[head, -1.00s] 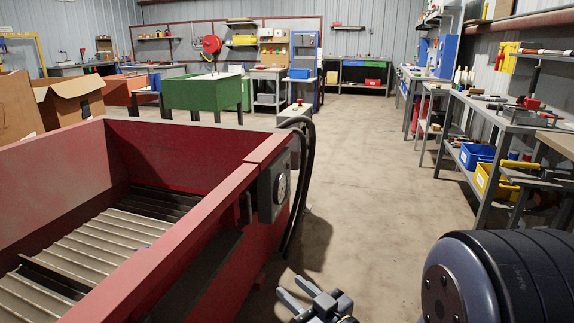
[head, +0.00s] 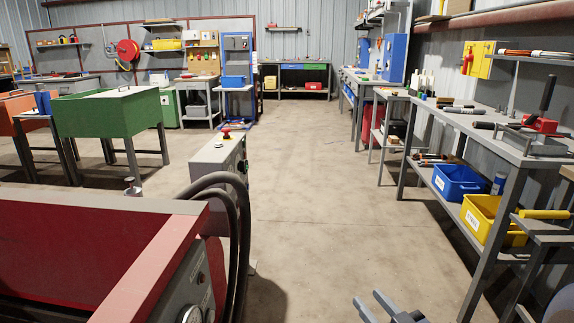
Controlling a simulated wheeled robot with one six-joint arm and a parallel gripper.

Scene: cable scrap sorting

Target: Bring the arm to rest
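My gripper (head: 367,298) shows at the bottom edge, right of centre, in the head view. Its two grey fingers are apart with nothing seen between them. It is over the bare concrete floor, right of the red machine. The rest of my arm is mostly below or outside the picture.
The red machine (head: 100,250) with black hoses (head: 243,235) fills the lower left. A grey control box with a red button (head: 217,160) stands beyond it. A long workbench (head: 487,122) with blue (head: 457,182) and yellow bins (head: 492,218) lines the right. The aisle between is clear.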

